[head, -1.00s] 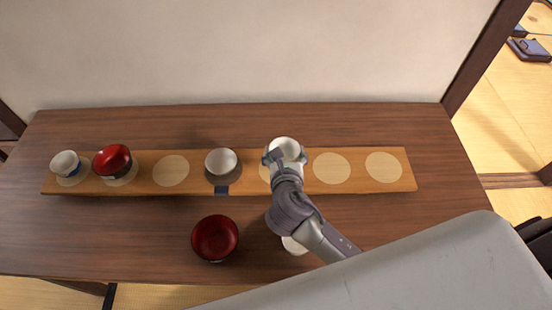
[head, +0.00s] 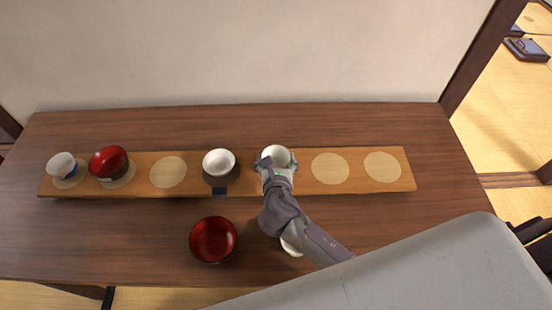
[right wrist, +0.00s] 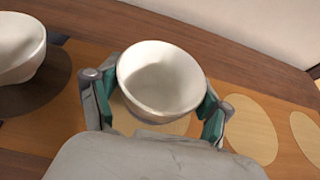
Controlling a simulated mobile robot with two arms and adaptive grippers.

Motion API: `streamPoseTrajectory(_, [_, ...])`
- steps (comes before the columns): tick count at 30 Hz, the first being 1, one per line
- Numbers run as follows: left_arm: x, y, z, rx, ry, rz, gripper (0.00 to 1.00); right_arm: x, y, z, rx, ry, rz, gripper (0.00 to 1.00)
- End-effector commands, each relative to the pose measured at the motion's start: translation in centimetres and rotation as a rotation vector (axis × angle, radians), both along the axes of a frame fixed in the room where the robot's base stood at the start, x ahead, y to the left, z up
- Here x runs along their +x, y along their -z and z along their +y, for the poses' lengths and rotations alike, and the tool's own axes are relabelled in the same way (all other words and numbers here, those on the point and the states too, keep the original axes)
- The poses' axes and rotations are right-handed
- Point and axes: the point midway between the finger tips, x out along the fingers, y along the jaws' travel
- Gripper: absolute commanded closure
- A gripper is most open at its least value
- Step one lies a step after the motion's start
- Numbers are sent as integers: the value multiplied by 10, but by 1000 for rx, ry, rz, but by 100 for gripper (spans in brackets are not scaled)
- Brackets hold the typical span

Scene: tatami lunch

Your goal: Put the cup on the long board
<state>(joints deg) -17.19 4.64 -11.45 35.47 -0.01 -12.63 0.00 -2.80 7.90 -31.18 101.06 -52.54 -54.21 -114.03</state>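A plain white cup (head: 276,154) stands on the long board (head: 400,157), over the pale circle right of the board's middle. It shows in the right wrist view (right wrist: 160,78) upright and empty, with part of the circle below it. My right gripper (head: 276,165) has a finger on each side of the cup. In the right wrist view, its teal-padded fingers (right wrist: 160,105) are spread about the cup, with a small gap at the left; contact on the right is hard to judge. My left gripper is not in view.
The board also holds a blue-and-white cup (head: 62,165), a red-lined bowl (head: 108,162) and a white bowl (head: 219,162) on a dark round base. Several circles are bare. A red bowl (head: 213,240) stands in front. A white item (head: 290,247) is partly hidden under my arm.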

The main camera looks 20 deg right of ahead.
Motion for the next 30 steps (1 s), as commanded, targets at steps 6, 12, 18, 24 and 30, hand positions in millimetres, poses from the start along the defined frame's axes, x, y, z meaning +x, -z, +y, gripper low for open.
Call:
streamPoseTrajectory(6, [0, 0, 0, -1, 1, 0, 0, 0, -1, 0, 0, 0, -1, 0])
streamPoseTrajectory(12, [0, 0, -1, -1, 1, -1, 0, 0, -1, 0, 1, 0, -1, 0])
streamPoseTrajectory(18, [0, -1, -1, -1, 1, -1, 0, -12, -8, 4, 2, -2, -1, 0])
streamPoseTrajectory(24, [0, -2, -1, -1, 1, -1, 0, -50, -24, 15, 2, -2, 0, 0])
streamPoseTrajectory(30, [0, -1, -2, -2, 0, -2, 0, -85, -39, 24, 3, -1, 0, 0])
